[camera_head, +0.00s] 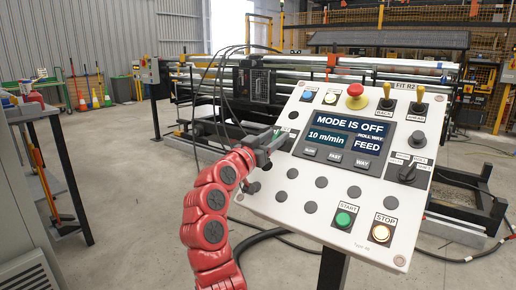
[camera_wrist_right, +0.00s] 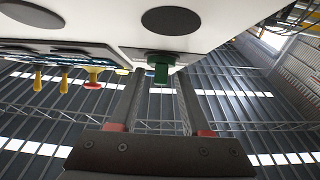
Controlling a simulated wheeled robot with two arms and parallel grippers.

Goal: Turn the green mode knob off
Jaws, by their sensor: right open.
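The white control panel (camera_head: 300,170) stands in front of me, tilted. Its screen (camera_head: 345,138) reads "MODE IS OFF", with "10 m/min" and "ROLL WAY FEED" below. My right gripper (camera_head: 270,143) is at the panel's left edge, beside the screen. In the right wrist view, the open fingers (camera_wrist_right: 157,85) point at the panel, and the green knob (camera_wrist_right: 160,70) sits between their tips. A gap shows on either side of the knob. In the head view the knob is mostly hidden by the gripper. My left gripper is not in view.
The panel also carries a red mushroom button (camera_head: 355,90), two yellow-topped levers (camera_head: 387,97), a black selector (camera_head: 407,173), a green START button (camera_head: 343,218) and a lit STOP button (camera_head: 381,233). Rollers and machinery stand behind.

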